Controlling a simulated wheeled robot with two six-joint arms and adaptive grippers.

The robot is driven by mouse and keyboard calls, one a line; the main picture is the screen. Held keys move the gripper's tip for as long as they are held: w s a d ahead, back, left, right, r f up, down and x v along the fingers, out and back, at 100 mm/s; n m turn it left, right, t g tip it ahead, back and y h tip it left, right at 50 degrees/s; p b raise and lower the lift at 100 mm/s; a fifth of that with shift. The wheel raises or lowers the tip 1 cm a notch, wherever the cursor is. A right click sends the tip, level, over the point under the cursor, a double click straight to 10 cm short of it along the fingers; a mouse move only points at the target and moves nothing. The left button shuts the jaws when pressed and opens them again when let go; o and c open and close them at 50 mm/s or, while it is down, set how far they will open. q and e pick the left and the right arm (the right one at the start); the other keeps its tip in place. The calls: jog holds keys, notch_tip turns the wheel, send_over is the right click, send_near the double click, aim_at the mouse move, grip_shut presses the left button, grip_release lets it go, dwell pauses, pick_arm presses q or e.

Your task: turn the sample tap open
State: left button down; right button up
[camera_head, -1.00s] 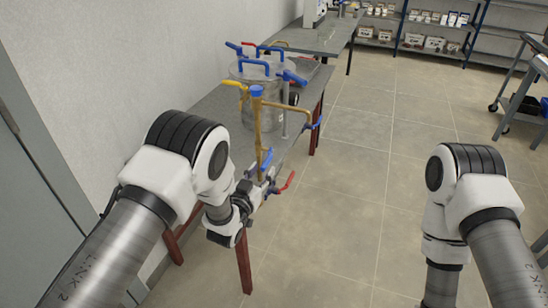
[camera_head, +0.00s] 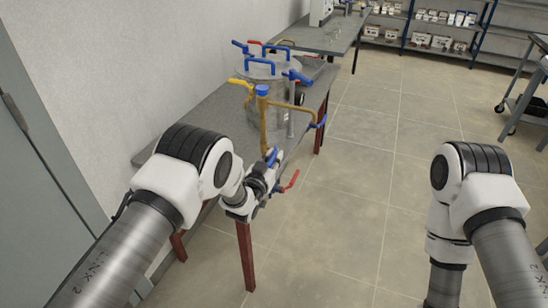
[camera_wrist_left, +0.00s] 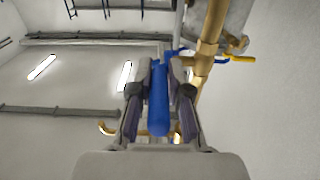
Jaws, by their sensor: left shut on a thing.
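A small blue lever (camera_head: 272,157) stands at the lower end of the brass pipe (camera_head: 263,120) near the table's front edge. My left gripper (camera_head: 268,174) is at this lever. In the left wrist view the blue lever (camera_wrist_left: 158,100) lies lengthwise between the two fingers of my left gripper (camera_wrist_left: 160,90), which are shut on it. The lever's pivot and tap body are mostly hidden by the gripper. My right arm stands at the right of the head view, and its gripper is out of the picture.
A red lever (camera_head: 291,181) sticks out just right of my left gripper. Behind stands a steel vessel (camera_head: 285,95) with several blue handles and a yellow lever (camera_head: 238,82) on a grey table (camera_head: 215,120). The floor (camera_head: 350,200) to the right is clear.

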pick_arm(q)
jog(key=shift+r, duration=0.1)
jog(key=shift+d+r+g+y+p, duration=0.1)
jog(key=shift+r+g+y+p, duration=0.25)
jog(key=shift+g+p, duration=0.45)
jog(key=shift+w+r+g+y+p, duration=0.1)
jog(key=shift+r+g+y+p, duration=0.2)
jog(key=shift+g+p, duration=0.65)
jog(key=shift+w+r+g+y+p, duration=0.1)
jog(key=shift+r+g+y+p, duration=0.2)
jog(key=shift+g+p, duration=0.6)
jog(key=shift+w+d+g+p, duration=0.1)
jog(key=shift+g+p, duration=0.55)
jog(key=shift+g, duration=0.1)
